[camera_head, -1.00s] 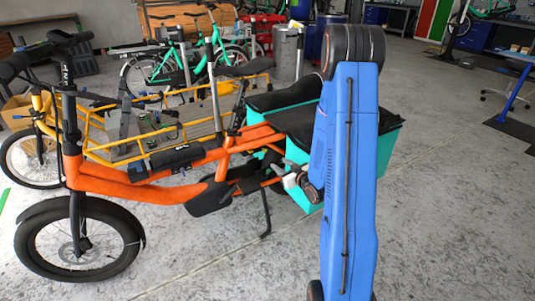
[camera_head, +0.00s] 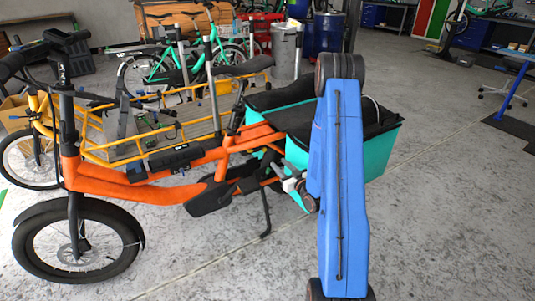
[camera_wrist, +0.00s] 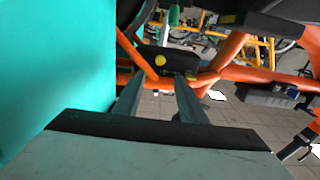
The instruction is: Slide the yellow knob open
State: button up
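In the wrist view a small round yellow knob (camera_wrist: 161,60) sits on a dark plate on the orange bike's frame, just beyond my fingertips. A second small yellow piece (camera_wrist: 191,77) shows at the right fingertip. My gripper (camera_wrist: 158,80) is open, with its two grey fingers apart and nothing visibly held between them. In the head view my gripper (camera_head: 289,184) is beside the rear of the orange cargo bike (camera_head: 105,180), near the turquoise bag. The knob cannot be made out in the head view.
The turquoise bag (camera_head: 376,155) hangs at the bike's rear; its side (camera_wrist: 55,75) fills the left of the wrist view, close to my gripper. A yellow-framed cargo bike (camera_head: 100,145) stands behind. The concrete floor (camera_head: 450,220) at right is clear.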

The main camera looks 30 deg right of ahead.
aim_at(265, 150)
jog(key=w, duration=1.1)
jog(key=shift+w+a, duration=0.2)
jog(key=shift+w, duration=0.2)
